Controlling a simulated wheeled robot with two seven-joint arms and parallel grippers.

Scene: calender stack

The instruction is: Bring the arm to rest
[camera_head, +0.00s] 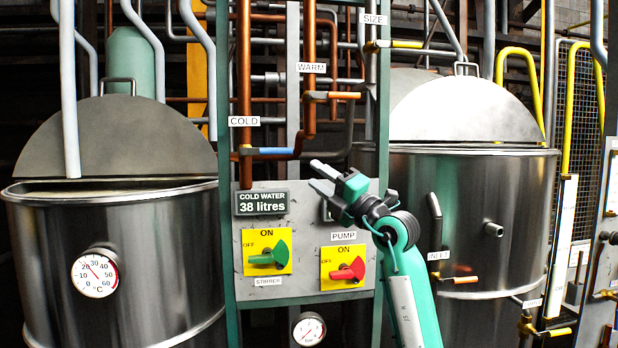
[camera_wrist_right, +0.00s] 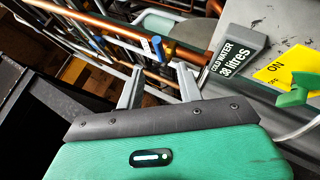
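My right arm comes in from the lower right of the head view. Its green and black wrist is raised in front of the grey control panel (camera_head: 308,200). The right gripper (camera_head: 318,176) points left and up, above the pump switch. In the right wrist view its two grey fingers (camera_wrist_right: 160,72) stand apart with nothing between them. Beyond them are pipes and the cold water display (camera_wrist_right: 234,58). I see no contact between the fingers and anything. My left gripper is in neither view.
The panel carries the cold water display (camera_head: 261,202) reading 38 litres, a green stirrer switch (camera_head: 268,254) and a red pump switch (camera_head: 345,271). Steel tanks stand at left (camera_head: 170,270) and right (camera_head: 460,220). Valve handles are blue (camera_head: 272,151), orange (camera_head: 334,95) and yellow (camera_head: 401,44).

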